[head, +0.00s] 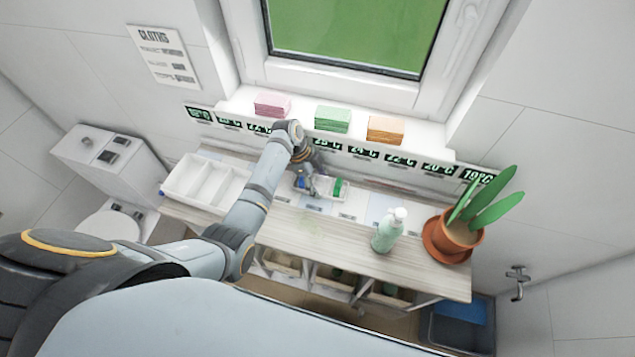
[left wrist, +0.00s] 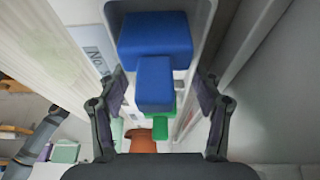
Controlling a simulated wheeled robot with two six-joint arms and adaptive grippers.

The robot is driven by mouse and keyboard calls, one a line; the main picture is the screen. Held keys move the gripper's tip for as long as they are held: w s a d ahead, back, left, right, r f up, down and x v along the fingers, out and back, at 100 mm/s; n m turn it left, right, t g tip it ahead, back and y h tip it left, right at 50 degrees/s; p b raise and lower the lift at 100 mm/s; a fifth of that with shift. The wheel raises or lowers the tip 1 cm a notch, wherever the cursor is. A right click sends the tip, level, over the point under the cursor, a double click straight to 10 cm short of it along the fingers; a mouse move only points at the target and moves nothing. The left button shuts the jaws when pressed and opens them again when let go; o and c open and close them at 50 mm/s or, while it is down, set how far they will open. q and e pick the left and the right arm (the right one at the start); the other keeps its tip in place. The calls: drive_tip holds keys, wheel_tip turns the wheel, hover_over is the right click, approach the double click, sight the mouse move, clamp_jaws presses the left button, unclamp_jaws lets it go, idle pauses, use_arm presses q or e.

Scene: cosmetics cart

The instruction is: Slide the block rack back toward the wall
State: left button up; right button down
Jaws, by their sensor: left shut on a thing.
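The block rack (head: 346,190) is a small pale tray on the counter below the window wall. In the head view a green block (head: 337,187) and a blue block (head: 300,183) show in it. In the left wrist view, blue blocks (left wrist: 155,40) and smaller green blocks (left wrist: 160,128) show between the rack's walls (left wrist: 201,25). My left gripper (head: 309,187) reaches down over the rack's left part. Its fingers (left wrist: 162,88) stand on either side of the rack, shut on it. The gripper and arm hide part of the rack. My right gripper is in neither view.
A white divided tray (head: 205,183) stands left on the counter (head: 420,270). A pale green pump bottle (head: 388,232) and a potted plant (head: 455,236) stand to the right. Pink, green and orange cloth stacks (head: 333,119) lie on the sill behind.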

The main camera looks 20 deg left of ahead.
use_arm(q)
drive_tip(key=shift+w, duration=0.1)
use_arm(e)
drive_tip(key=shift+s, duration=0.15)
use_arm(q)
drive_tip(key=o, duration=1.5)
drive_tip(key=shift+c, duration=0.2)
drive_tip(key=shift+o, duration=0.2)
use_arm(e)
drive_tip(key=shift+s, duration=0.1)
use_arm(q)
drive_tip(key=shift+r, duration=0.1)
drive_tip(key=shift+a+r, duration=0.1)
drive_tip(key=shift+r, duration=0.1)
drive_tip(key=a, duration=1.2)
drive_tip(key=shift+a+r, duration=0.15)
drive_tip(key=shift+r, duration=0.15)
drive_tip(key=shift+s+f, duration=0.1)
drive_tip(key=shift+s, duration=0.15)
